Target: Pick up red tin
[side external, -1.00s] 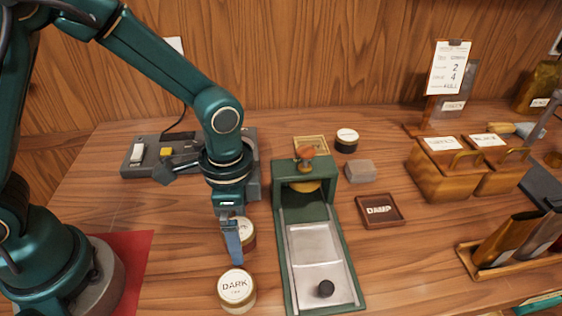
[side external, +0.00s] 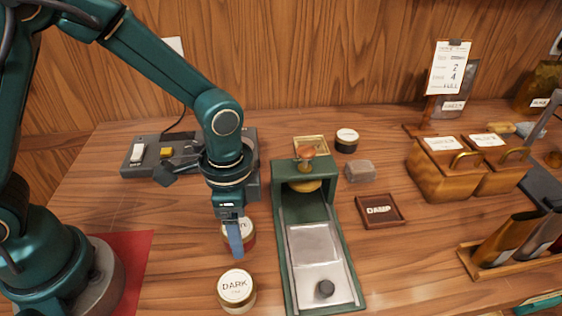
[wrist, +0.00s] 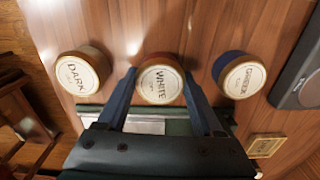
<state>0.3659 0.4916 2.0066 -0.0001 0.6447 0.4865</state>
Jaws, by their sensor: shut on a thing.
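The red tin (side external: 250,240) has a pale lid and stands on the table behind my gripper's fingers in the side view. In the wrist view the same tin (wrist: 160,82), its lid reading WHITE, sits between the two fingers. My gripper (wrist: 159,76) is shut on it, one finger against each side. In the side view my gripper (side external: 235,242) points down and its near finger hides part of the tin. I cannot tell any gap under the tin.
A cream tin marked DARK (side external: 237,290) stands in front, and a blue tin (wrist: 236,74) stands on the other side. A green press (side external: 305,240) is close on the right. A grey device (side external: 150,160) lies behind. A small DAMP tray (side external: 381,224) is farther right.

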